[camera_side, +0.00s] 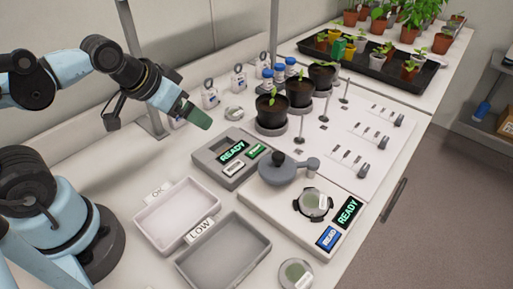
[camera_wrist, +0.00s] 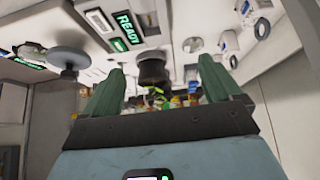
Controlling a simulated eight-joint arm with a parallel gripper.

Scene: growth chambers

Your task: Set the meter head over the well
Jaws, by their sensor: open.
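The meter head (camera_side: 284,170) is a grey disc with a black knob and a short side arm. It sits beside the well, toward the back left of the white meter, and also shows in the wrist view (camera_wrist: 68,58). The well (camera_side: 316,204) is uncovered and has a grey-green round piece in it, with dark clips around the rim. The meter's screen (camera_side: 348,212) reads READY, above a blue READ button (camera_side: 328,238). My gripper (camera_side: 197,117) is raised behind and left of the meter. In the wrist view its green fingers (camera_wrist: 160,80) are apart with nothing between them.
A grey box (camera_side: 214,160) with a READY screen stands left of the meter head. Empty OK (camera_side: 151,224) and LOW (camera_side: 197,270) trays lie in front. A round dish (camera_side: 296,274) is at the front. Potted seedlings (camera_side: 271,112) and blue-capped bottles (camera_side: 279,73) stand behind.

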